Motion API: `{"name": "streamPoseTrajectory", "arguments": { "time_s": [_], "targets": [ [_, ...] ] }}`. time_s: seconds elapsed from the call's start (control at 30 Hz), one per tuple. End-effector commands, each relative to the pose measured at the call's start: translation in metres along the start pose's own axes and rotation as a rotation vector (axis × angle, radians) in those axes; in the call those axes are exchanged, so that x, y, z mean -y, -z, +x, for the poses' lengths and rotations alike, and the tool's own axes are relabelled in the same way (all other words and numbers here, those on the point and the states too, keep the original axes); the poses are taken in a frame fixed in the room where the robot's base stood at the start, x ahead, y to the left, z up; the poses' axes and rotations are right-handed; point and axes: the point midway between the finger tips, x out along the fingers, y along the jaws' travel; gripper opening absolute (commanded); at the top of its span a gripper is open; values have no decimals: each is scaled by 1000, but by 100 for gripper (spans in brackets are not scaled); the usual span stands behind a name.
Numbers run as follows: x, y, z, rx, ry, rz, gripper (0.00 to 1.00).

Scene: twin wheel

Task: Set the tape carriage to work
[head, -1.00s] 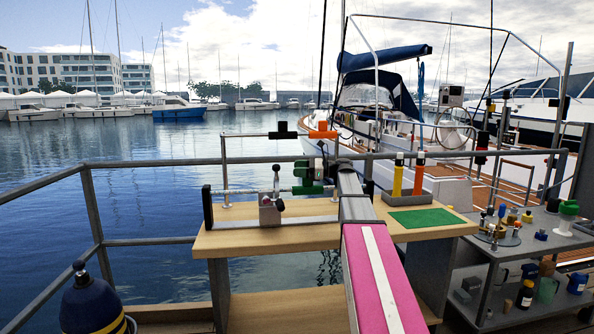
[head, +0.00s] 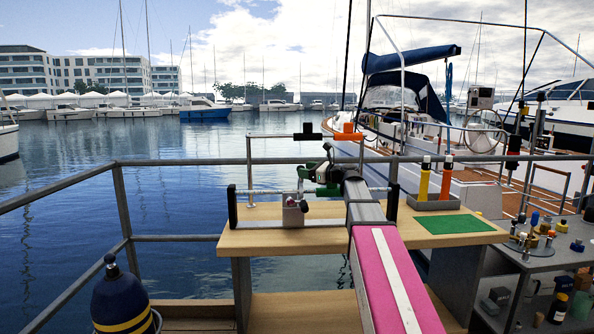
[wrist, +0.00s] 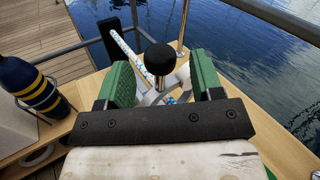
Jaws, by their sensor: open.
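The tape carriage (head: 294,213) is a small grey block on a rail (head: 290,223) between two black end posts on the wooden bench. A small dark knob sits at its right side. In the wrist view a lever with a round black knob (wrist: 159,58) stands between the two green fingers of my gripper (wrist: 162,80), with gaps on both sides. In the head view my gripper (head: 311,178) is just above and right of the carriage and hides the lever. The gripper is open and holds nothing. The carriage's far side is hidden.
A grey tray with a yellow bottle (head: 424,178) and an orange bottle (head: 447,178) stands right of my arm, behind a green mat (head: 455,224). Railings border the water. A blue tank (head: 124,300) stands at lower left. A grey cart (head: 545,262) holds several small items.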

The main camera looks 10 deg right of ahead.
Motion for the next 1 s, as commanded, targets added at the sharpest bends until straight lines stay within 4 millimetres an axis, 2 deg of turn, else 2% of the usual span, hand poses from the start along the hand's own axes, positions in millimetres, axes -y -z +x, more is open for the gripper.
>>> {"name": "streamPoseTrajectory", "arguments": {
  "time_s": [0.1, 0.3, 0.7, 0.77, 0.8, 0.9, 1.0],
  "targets": [
    [1, 0, 21, 0, -3, 0, 60],
    [0, 0, 41, 0, -2, 0, 60],
    [0, 0, 46, 0, -1, 0, 60],
    [0, 0, 46, 0, -1, 0, 41],
    [0, 0, 46, 0, -1, 0, 28],
    [0, 0, 46, 0, -1, 0, 0],
    [1, 0, 45, 0, -1, 0, 0]
  ]
}}
